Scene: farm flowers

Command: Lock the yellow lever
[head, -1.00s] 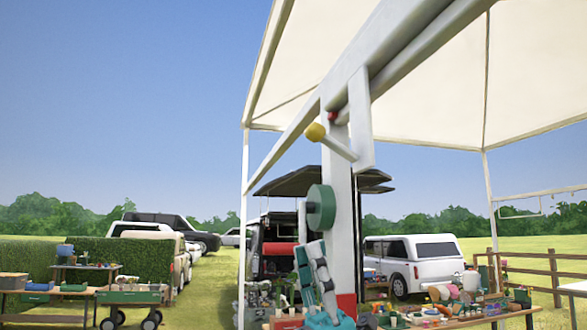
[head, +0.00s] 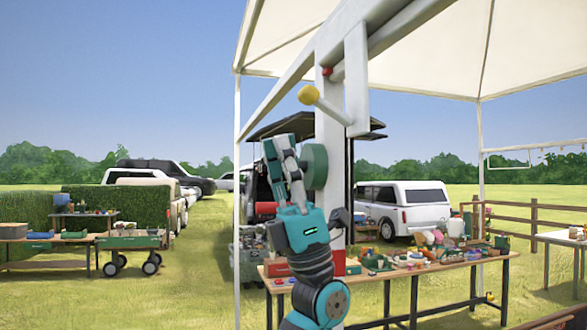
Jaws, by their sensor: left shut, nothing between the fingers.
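The yellow lever shows in the head view as a yellow ball knob (head: 308,95) on a pale rod. The rod slants down to the right to the white canopy frame beside the post. My left gripper (head: 276,143) is shut and empty, pointing up. It is below and slightly left of the knob in the picture, with a visible gap between them. My teal and dark left arm rises from the bottom of the view. My right gripper is not in view.
A green disc (head: 315,166) is on the white post (head: 329,130), just right of my gripper. A small red knob (head: 327,71) sits above the lever. A table (head: 450,264) full of goods stands behind, to the right.

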